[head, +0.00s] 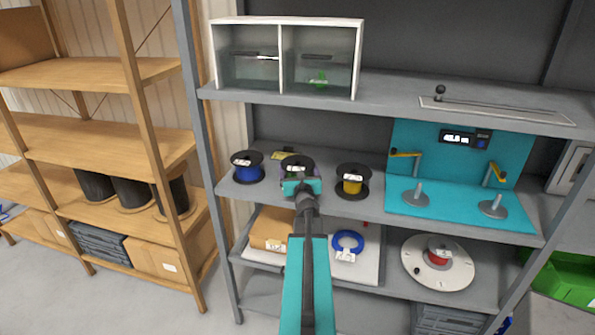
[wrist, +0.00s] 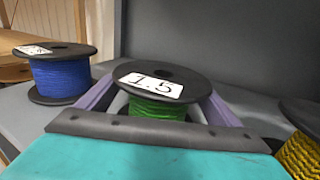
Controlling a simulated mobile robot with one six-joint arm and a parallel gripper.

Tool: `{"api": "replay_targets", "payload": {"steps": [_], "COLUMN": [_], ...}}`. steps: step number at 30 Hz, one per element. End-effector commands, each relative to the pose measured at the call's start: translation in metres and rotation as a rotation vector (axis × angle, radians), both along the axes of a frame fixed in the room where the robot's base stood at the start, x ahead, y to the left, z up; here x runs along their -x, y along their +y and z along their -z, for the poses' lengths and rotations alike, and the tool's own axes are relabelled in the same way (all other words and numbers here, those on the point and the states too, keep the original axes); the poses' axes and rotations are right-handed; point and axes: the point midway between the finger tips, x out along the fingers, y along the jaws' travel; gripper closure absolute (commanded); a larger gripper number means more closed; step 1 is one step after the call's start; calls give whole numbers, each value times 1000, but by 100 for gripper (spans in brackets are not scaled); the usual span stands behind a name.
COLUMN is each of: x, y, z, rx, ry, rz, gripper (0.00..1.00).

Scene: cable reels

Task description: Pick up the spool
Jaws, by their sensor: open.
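Three black-flanged spools stand upright in a row on the middle grey shelf (head: 225,187). The left one holds blue cable (head: 249,174), the middle one green cable (head: 297,160), the right one yellow cable (head: 352,187). In the wrist view the green spool (wrist: 152,108) carries a white label reading 1.5. My gripper (wrist: 155,103) is open, with one purple finger on each side of the green core, below the top flange. Whether the fingers touch the core cannot be told. In the head view my gripper (head: 302,185) hides much of the green spool.
The blue spool (wrist: 62,78) and the yellow spool (wrist: 300,150) stand close on either side. A teal station (head: 460,205) with two pegs is to the right. A white-framed case (head: 283,57) sits on the shelf above.

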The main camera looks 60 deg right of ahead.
Motion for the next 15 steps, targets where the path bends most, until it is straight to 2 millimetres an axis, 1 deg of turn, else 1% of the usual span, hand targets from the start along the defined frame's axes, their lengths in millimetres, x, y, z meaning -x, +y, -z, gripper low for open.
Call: {"api": "replay_targets", "payload": {"steps": [11, 12, 14, 15], "x": [-1, -1, -1, -1], "y": [1, 1, 1, 1], "z": [0, 0, 0, 0], "rx": [0, 0, 0, 0], "ry": [0, 0, 0, 0], "rz": [-1, -1, -1, -2], "gripper": [14, 17, 27, 34]}}
